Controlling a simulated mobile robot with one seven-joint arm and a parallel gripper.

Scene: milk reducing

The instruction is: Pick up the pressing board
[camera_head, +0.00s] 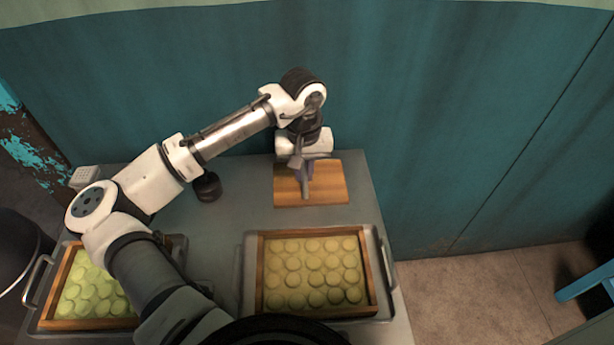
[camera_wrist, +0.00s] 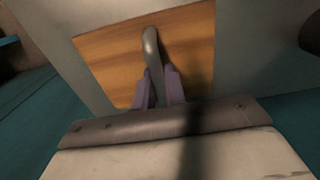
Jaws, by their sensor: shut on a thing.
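The pressing board (camera_head: 335,187) is a flat brown wooden board with a grey bar handle (camera_head: 305,188) on top. It is at the back of the grey table in the head view. In the wrist view the board (camera_wrist: 110,55) lies beyond my fingers, with the handle (camera_wrist: 151,45) running between them. My gripper (camera_head: 304,172) is above the board, pointing down, and its purple fingers (camera_wrist: 160,88) are shut on the handle. I cannot tell whether the board touches the table.
Two metal trays with wooden frames holding several round pale green pieces stand at the front: right tray (camera_head: 248,285), left tray (camera_head: 50,290). A dark round object (camera_head: 207,187) and a small white box (camera_head: 84,177) are on the table. The teal wall (camera_head: 460,130) is close behind.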

